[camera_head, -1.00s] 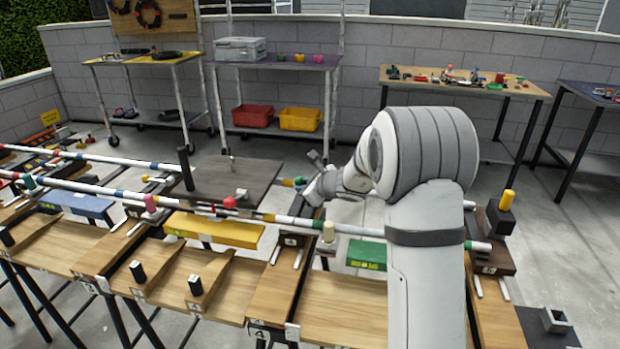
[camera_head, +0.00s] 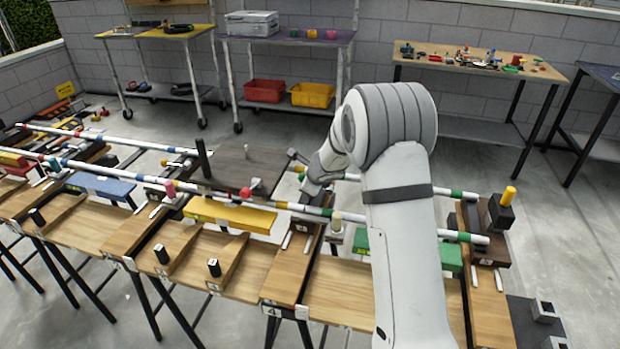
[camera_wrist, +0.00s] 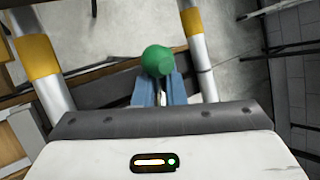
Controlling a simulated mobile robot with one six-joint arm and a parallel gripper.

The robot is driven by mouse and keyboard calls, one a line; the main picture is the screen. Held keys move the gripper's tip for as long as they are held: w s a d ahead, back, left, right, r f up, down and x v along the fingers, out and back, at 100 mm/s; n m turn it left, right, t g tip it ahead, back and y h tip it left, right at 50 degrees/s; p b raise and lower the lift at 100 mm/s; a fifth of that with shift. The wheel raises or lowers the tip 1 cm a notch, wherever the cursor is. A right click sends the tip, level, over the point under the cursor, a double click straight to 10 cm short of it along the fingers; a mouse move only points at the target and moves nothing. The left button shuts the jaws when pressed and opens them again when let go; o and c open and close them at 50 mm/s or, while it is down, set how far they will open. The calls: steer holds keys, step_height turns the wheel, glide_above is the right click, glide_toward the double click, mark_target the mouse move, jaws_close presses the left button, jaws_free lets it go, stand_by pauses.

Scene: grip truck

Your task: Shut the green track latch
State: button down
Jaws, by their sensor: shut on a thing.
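A round green knob (camera_wrist: 157,60) shows in the wrist view, between two pale striped rails. The blue fingers of my gripper (camera_wrist: 159,84) are closed on it from below in the picture. In the head view my gripper (camera_head: 306,193) reaches down at the striped track (camera_head: 290,206), just right of the dark flat plate (camera_head: 235,166).
A red knob (camera_head: 245,192), a pink knob (camera_head: 170,188) and a cream knob (camera_head: 336,222) stand along the near rail. A cluttered wooden table (camera_head: 480,67) is behind.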

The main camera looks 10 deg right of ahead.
steer(key=shift+w+a+r, duration=0.1)
steer(key=shift+a+r, duration=0.05)
steer(key=shift+r, duration=0.05)
steer(key=c, duration=1.6)
jaws_free()
steer(key=shift+f, duration=0.1)
steer(key=p+v, duration=0.1)
steer(key=v, duration=0.6)
steer(key=shift+s+r, duration=0.25)
steer(key=shift+s, duration=0.05)
